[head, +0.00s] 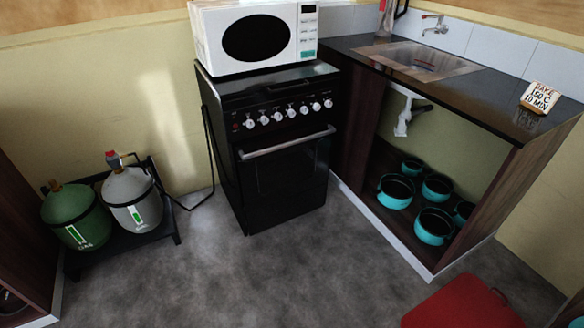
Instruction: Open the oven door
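A black oven (282,150) stands against the back wall in the head view, with a row of white knobs along its upper front. Its door (287,178) is closed, flush with the front. A silver bar handle (287,144) runs across the top of the door. My gripper does not show in the head view, and nothing touches the handle.
A white microwave (258,36) sits on the oven. A sink counter (480,88) with teal pots (434,225) below stands right. Gas cylinders (130,198) on a black stand are left. A red object (462,303) is front right. The grey floor (270,270) before the oven is clear.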

